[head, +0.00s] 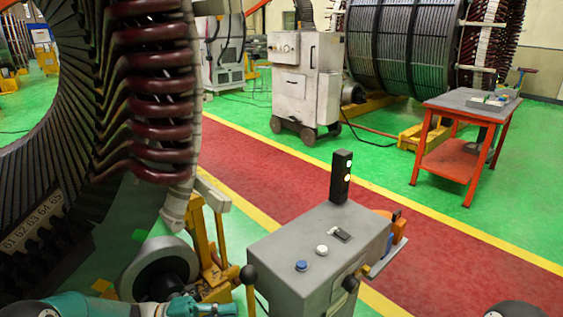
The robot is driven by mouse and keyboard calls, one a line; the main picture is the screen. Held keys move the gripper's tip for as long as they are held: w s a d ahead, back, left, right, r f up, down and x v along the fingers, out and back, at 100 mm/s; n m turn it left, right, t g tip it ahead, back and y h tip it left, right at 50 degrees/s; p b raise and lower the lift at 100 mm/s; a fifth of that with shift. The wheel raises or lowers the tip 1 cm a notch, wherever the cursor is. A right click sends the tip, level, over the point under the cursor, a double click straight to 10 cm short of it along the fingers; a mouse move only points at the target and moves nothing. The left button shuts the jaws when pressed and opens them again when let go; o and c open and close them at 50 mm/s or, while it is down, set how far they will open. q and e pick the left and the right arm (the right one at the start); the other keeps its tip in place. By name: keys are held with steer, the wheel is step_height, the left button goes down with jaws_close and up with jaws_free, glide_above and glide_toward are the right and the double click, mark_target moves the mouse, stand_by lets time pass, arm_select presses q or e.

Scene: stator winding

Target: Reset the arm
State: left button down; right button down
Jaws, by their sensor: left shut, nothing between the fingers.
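My left arm comes in along the bottom edge of the head view, teal and dark. Its gripper (222,309) is low in the picture, left of the grey control console (318,255), shut and empty. The lower part of the gripper is cut off by the frame edge. A dark rounded part at the bottom right may belong to my right arm; the right gripper is not in view.
A large stator (60,130) with dark red coils (155,87) stands close on the left, above my left arm. A grey roller (158,270) and yellow stand (212,262) are beside the gripper. A red table (452,158) and grey cabinet (305,85) stand farther back.

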arm_select(q)
steer(key=s+d+f+m+g+y+p, duration=0.1)
steer(key=s+d+f+m+g+y, duration=0.35)
steer(key=s+f+m, duration=0.5)
steer(key=s+d+f+m+g+y, duration=0.4)
steer(key=s+f, duration=0.3)
steer(key=s, duration=0.6)
steer(key=s+a+f+m+t+y, duration=0.2)
steer(key=s+a+f+m+y, duration=0.4)
steer(key=m, duration=0.6)
steer(key=w+a+f+m+t, duration=0.1)
steer(key=w+m+t, duration=0.4)
steer(key=m, duration=0.7)
steer(key=shift+w+f+y, duration=0.35)
steer(key=shift+w+f, duration=0.5)
steer(key=shift+w, duration=0.15)
